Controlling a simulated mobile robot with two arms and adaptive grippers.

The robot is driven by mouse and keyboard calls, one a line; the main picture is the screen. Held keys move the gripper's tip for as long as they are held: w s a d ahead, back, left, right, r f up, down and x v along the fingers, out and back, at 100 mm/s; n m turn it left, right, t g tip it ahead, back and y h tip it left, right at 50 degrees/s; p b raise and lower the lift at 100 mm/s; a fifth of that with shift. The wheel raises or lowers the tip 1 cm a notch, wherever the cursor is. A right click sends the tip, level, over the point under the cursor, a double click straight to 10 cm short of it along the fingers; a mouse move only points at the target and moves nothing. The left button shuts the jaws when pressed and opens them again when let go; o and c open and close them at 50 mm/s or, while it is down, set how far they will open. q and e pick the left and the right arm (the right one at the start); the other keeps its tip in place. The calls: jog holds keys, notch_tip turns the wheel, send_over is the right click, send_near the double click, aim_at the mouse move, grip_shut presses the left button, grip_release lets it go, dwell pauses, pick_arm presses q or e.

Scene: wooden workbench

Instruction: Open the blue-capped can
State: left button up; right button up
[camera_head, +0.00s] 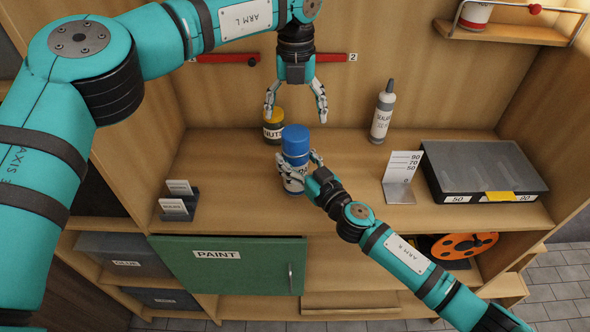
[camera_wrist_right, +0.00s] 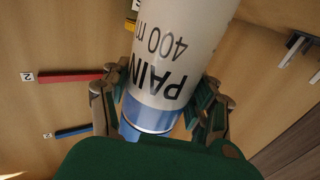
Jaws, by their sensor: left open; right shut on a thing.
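The can is a white spray can (camera_wrist_right: 190,45) with a blue cap (camera_head: 295,139) and dark lettering reading "PAIN… 400 m". It stands upright around the middle of the bench top. My right gripper (camera_head: 300,172) is shut on the can's body, below the cap; in the right wrist view its fingers lie on both sides of the can. My left gripper (camera_head: 296,108) is open and empty, pointing down above the blue cap, with its fingers spread to either side and apart from it. The can's lower body is partly hidden by the right gripper.
A dark jar with a yellow lid (camera_head: 273,125) stands just behind the can. A sealant bottle (camera_head: 382,111), a sign stand (camera_head: 401,176) and a grey case (camera_head: 482,168) are to the right. A card holder (camera_head: 179,203) is at left. Red bars (camera_head: 228,58) are on the back wall.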

pick_arm(q)
jog(key=s+d+f+m+g+h, duration=0.1)
jog(key=s+d+f+g+h, duration=0.15)
jog(key=s+d+h, duration=0.4)
jog(key=s+d+f+m+g+h, duration=0.1)
jog(key=s+d+f+h, duration=0.15)
jog(key=d, duration=0.75)
jog(key=s+d+r+n+h, duration=0.5)
jog(key=s+d+r+h, duration=0.1)
jog(key=h, duration=0.3)
notch_tip(320, 180, up, 3)
jog(key=w+a+n+t+h, duration=0.1)
jog(key=a+n+t+h, duration=0.2)
jog(key=n+t, duration=0.3)
jog(key=n+t+y, duration=1.4)
jog(key=n, duration=0.8)
send_near(290, 144)
jog(key=w, duration=0.1)
jog(key=shift+g, duration=0.25)
jog(key=x, duration=1.2)
jog(key=shift+w+d, duration=0.1)
jog(key=shift+d, duration=0.05)
